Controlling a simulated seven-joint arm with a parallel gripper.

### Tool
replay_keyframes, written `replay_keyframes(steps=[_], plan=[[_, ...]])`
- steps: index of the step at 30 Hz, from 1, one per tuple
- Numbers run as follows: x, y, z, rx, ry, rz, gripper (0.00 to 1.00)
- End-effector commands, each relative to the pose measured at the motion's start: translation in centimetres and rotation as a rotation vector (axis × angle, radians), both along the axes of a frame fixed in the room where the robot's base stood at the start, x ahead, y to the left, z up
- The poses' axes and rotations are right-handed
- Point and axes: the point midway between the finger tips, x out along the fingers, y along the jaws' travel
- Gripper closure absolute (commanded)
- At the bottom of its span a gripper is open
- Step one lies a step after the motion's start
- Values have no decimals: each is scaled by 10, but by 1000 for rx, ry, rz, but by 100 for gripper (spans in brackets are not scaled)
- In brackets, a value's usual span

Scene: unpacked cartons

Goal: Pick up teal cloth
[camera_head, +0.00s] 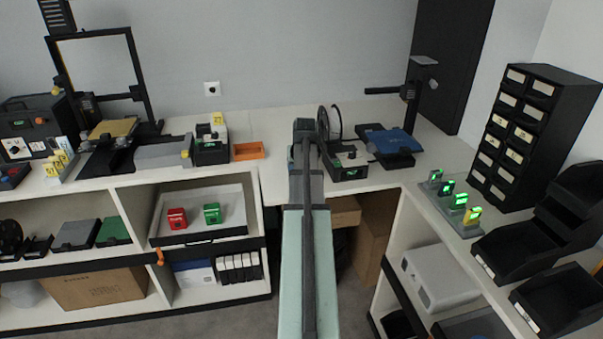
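I cannot make out a teal cloth in this view. The long pale green and dark shape rising through the middle is my own arm, and it reaches over the gap between the shelves towards the back bench. No gripper fingers show, so I cannot see whether anything is held. My arm hides part of the bench and of the space beneath it.
An orange tray (248,151) and a blue-plated machine (395,142) stand on the back bench. A red box (177,218) and a green box (212,214) sit on the left shelf. Black drawers (522,133), black bins (560,303) and green-lit devices (459,201) occupy the right bench.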

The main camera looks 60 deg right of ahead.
Motion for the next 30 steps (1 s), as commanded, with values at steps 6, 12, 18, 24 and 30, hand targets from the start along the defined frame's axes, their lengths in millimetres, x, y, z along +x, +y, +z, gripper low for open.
replay_keyframes(steps=[6,12,18,24,30], plan=[[0,0,11,2,0,-1,61],[1,-1,43,0,-1,-1,61],[0,-1,74,0,0,0,61],[0,0,94,1,1,0,61],[0,0,101,2,1,0,61]])
